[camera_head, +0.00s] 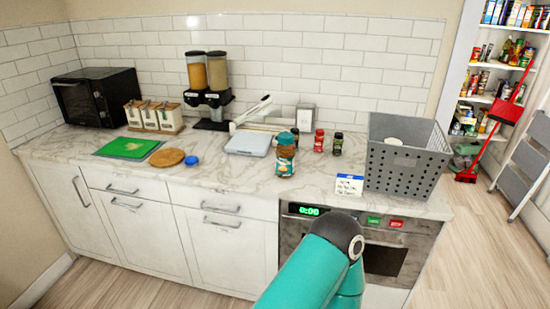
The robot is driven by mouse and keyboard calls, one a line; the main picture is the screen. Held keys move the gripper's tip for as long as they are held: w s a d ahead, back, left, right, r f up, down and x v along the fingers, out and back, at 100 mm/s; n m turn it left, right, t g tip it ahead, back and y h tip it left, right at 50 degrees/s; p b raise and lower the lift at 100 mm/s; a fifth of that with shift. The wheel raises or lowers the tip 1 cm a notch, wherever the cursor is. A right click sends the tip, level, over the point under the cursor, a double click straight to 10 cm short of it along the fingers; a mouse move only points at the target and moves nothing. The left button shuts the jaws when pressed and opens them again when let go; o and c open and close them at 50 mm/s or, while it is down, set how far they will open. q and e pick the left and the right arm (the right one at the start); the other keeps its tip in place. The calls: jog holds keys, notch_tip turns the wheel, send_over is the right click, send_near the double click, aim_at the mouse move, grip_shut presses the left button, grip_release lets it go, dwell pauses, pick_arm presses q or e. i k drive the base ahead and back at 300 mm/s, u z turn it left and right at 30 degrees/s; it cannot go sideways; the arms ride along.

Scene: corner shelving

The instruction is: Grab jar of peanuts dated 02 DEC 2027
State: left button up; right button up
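A jar (286,157) with a teal lid and a teal and brown label stands upright on the marble counter (235,182), near its middle. It may be the peanut jar, but its label and date are too small to read. A small dark-topped container stands just behind it, partly hidden. A red jar (319,141) and a dark jar (338,144) stand to its right. A teal link of my arm, with a dark joint, reaches up from the bottom in front of the oven. Neither of my grippers is in view.
A grey perforated basket (383,178) stands at the counter's right, with a white-and-blue card (348,185) before it. A flat scale-like device (248,142) and dispensers (207,74) are left of the jars. Counter front is mostly clear. A stocked shelf is at right.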

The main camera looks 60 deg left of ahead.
aim_at(285, 149)
jog(key=z, duration=1)
jog(key=i, duration=0.15)
jog(key=u, duration=3.2)
jog(key=k, duration=0.45)
jog(key=u, duration=0.2)
jog(key=i, duration=1.25)
jog(key=z, duration=0.35)
